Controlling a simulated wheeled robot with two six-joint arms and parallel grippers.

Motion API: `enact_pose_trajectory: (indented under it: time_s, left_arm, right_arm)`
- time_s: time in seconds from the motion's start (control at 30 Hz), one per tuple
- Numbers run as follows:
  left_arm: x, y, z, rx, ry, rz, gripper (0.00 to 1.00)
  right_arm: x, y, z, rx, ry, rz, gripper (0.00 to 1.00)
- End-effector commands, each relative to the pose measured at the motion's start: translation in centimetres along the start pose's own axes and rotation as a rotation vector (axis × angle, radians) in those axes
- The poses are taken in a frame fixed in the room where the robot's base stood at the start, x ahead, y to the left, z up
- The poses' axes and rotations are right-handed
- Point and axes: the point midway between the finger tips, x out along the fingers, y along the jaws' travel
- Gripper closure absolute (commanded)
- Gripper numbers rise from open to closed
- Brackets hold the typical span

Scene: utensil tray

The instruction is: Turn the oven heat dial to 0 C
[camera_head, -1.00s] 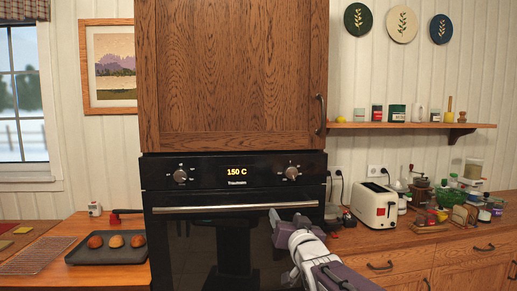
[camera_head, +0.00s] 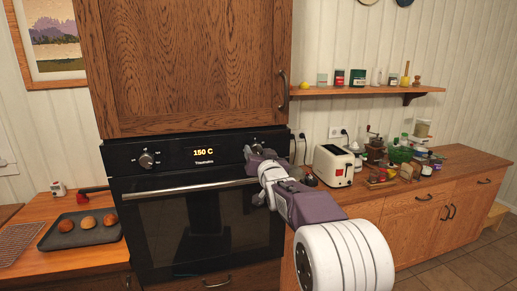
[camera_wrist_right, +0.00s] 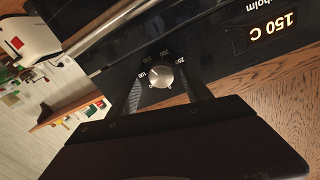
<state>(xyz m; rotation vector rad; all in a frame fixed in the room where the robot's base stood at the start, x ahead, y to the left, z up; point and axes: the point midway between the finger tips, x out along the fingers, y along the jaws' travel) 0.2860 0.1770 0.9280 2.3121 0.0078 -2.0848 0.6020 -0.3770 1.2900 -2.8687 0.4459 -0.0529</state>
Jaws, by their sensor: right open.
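The black oven (camera_head: 195,225) has a display (camera_head: 204,152) that reads 150 C. The heat dial (camera_wrist_right: 161,77) is a round silver knob with temperature numbers around it. In the right wrist view it sits between the tips of my right gripper's two dark fingers, with the fingers apart. In the head view my right gripper (camera_head: 259,154) is at the right end of the oven's control panel and largely hides this dial. Whether a finger touches the knob is unclear. A second knob (camera_head: 146,160) is at the panel's left. My left gripper is out of view.
The oven's handle bar (camera_head: 180,191) runs below the panel, close under my right gripper. A wooden cabinet (camera_head: 190,65) stands directly above the panel. A toaster (camera_head: 334,165) and several small items are on the right counter. A baking tray (camera_head: 70,236) with buns is at left.

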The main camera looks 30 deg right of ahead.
Motion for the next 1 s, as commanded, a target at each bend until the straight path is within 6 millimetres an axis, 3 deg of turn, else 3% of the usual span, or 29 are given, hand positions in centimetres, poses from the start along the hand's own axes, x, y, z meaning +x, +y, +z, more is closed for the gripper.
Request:
enact_pose_trajectory:
  time_s: [0.33,0.53,0.57,1.0]
  left_arm:
    - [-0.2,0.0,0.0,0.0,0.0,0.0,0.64]
    - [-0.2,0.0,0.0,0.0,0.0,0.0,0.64]
    - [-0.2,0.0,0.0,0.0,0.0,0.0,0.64]
    - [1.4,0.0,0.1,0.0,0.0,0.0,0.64]
  right_arm:
    - [0.8,0.0,0.1,0.0,0.0,-0.001,0.42]
    - [0.8,0.0,0.1,0.0,0.0,0.0,0.98]
    - [0.8,0.0,0.1,0.0,0.0,0.0,1.0]
    - [0.8,0.1,0.4,-0.117,0.009,-0.003,1.0]
